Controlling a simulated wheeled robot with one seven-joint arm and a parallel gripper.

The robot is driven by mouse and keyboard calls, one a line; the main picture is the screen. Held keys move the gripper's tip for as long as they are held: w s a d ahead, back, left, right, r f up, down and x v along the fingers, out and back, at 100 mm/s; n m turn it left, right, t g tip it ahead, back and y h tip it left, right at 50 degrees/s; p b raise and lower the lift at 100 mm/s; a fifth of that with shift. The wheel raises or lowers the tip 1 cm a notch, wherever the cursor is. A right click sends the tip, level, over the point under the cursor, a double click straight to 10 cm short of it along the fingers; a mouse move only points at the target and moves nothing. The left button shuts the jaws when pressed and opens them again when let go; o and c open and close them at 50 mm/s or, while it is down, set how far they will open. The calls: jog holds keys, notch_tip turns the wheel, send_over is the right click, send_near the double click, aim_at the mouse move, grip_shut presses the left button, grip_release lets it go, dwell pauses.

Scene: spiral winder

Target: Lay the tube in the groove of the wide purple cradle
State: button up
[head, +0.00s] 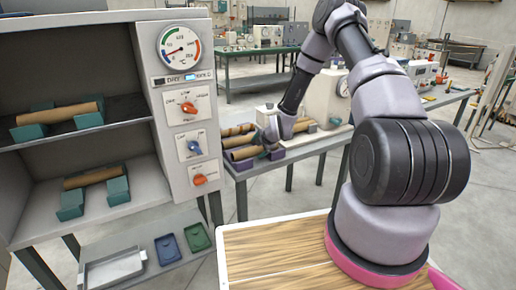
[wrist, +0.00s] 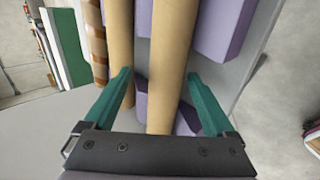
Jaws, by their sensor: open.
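A plain brown cardboard tube (wrist: 170,65) runs lengthwise through the middle of the wrist view. Purple cradle blocks (wrist: 222,28) show on both sides of it, and it appears to lie between them; whether it touches the groove bottom is hidden. My gripper (wrist: 158,76) is open, with one teal finger on each side of the tube and a visible gap at each. In the head view the purple cradle (head: 277,154) shows partly beneath my arm's end, on the far bench; my fingertips are hidden there.
Another plain tube (wrist: 119,40) and a striped tube (wrist: 96,45) lie close to the left of the fingers. A grey cabinet (head: 185,100) with dials stands at left, its shelves holding tubes on teal cradles (head: 88,120). Green and blue trays (head: 168,248) sit below.

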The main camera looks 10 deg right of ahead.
jog(key=v, duration=1)
jog(key=shift+s+r, duration=0.3)
jog(key=shift+d+r, duration=0.1)
notch_tip(320, 180, up, 7)
dwell(0.4)
